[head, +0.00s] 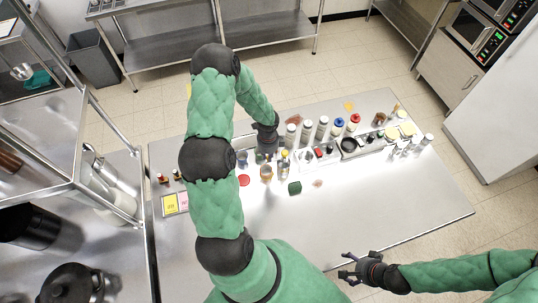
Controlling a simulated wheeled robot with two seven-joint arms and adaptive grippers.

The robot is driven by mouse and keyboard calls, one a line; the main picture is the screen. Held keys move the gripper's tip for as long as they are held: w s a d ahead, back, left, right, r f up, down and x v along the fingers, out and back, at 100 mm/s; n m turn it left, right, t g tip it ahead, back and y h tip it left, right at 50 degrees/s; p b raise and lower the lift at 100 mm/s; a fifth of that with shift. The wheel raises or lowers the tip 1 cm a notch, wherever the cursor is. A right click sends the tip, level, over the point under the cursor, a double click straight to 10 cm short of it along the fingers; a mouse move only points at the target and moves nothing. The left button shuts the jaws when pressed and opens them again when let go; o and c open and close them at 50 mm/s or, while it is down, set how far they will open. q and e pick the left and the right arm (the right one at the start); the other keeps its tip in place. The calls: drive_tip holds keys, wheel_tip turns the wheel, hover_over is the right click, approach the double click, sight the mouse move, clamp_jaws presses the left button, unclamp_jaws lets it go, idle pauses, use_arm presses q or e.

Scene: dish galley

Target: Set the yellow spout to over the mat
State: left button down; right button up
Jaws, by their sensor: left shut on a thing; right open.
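My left gripper (267,152) is shut at the left end of the row of bottles on the steel table. A small yellow-topped piece (284,154), which looks like the yellow spout, is right at its fingertips. The exact grip is small and partly hidden by the hand. An amber cup (266,173) stands just below the fingertips. Flat pieces lie nearby: a red disc (244,180) and a dark green pad (295,188). I cannot tell which of them is the mat. My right gripper (347,270) is open and empty off the table's front edge.
Several bottles with red, blue and pale caps (338,126) stand at the back. A metal caddy (361,148) and small white-topped jars (427,139) are to the right. Yellow and pink cards (170,204) lie at left. The front right of the table (390,205) is clear.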

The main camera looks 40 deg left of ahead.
use_arm(q)
drive_tip(key=c, duration=1.2)
unclamp_jaws()
drive_tip(key=shift+r, duration=0.1)
wheel_tip(320, 180, up, 12)
